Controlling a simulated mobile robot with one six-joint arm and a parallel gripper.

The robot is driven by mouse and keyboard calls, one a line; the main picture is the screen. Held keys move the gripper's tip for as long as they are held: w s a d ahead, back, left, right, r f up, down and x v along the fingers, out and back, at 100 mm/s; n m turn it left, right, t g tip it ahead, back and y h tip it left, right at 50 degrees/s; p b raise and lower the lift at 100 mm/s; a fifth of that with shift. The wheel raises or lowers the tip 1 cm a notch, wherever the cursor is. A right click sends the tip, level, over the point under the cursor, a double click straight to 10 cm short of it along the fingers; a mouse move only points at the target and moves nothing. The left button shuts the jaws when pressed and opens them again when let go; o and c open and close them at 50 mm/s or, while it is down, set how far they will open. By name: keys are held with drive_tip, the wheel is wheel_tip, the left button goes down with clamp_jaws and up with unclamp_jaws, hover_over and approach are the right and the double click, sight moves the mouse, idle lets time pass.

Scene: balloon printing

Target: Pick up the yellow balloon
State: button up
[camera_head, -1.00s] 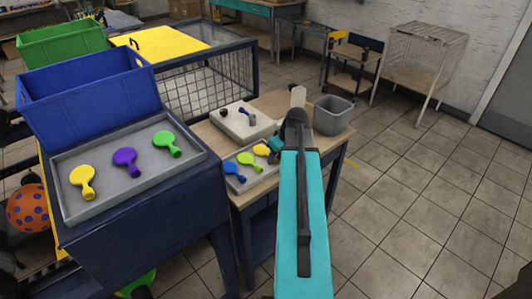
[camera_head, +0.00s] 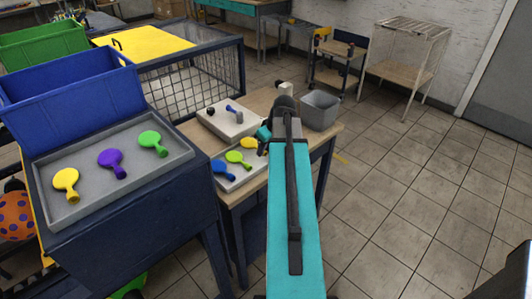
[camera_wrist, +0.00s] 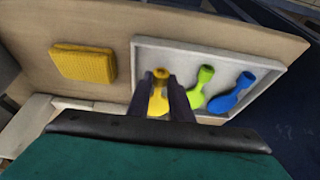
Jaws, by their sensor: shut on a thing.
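The yellow balloon (camera_head: 249,142) is at the far right end of the small grey tray (camera_head: 246,175) on the wooden table. A lime balloon (camera_head: 238,157) and a blue balloon (camera_head: 222,169) lie beside it in that tray. My gripper (camera_head: 262,146) is at the yellow balloon, partly hidden by my own arm. In the wrist view, my gripper (camera_wrist: 161,97) has its dark fingers on both sides of the yellow balloon (camera_wrist: 159,104) and is shut on it. I cannot tell whether the balloon touches the tray.
A larger tray (camera_head: 85,198) at the left holds yellow, purple and green balloons, with a blue bin (camera_head: 75,105) behind it. A white box (camera_head: 226,121) and a grey bin (camera_head: 320,110) stand on the wooden table. A yellow sponge-like block (camera_wrist: 82,64) lies nearby.

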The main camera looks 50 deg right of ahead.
drive_tip(key=shift+r, duration=0.35)
drive_tip(key=shift+s+a+r, duration=0.1)
drive_tip(key=shift+s+a, duration=0.1)
drive_tip(key=shift+s, duration=0.1)
drive_tip(key=s+a, duration=0.1)
drive_tip(key=s, duration=0.1)
drive_tip(key=s+a+b, duration=0.1)
drive_tip(key=s+a, duration=0.1)
drive_tip(key=s+a+b, duration=0.1)
drive_tip(key=shift+s+a+r, duration=0.2)
drive_tip(key=shift+s+r, duration=0.1)
drive_tip(key=shift+s, duration=0.1)
drive_tip(key=shift+s+f+b, duration=0.1)
drive_tip(key=shift+b, duration=0.7)
drive_tip(key=shift+s+a+b, duration=0.1)
drive_tip(key=shift+s+b, duration=0.05)
drive_tip(key=shift+b, duration=1)
drive_tip(key=s+b, duration=0.1)
drive_tip(key=b, duration=0.3)
drive_tip(key=shift+a, duration=0.35)
drive_tip(key=s+a+r+b, duration=0.1)
drive_tip(key=s+a+b, duration=0.2)
drive_tip(key=b, duration=0.8)
drive_tip(key=shift+s+a, duration=0.3)
drive_tip(key=shift+s, duration=0.6)
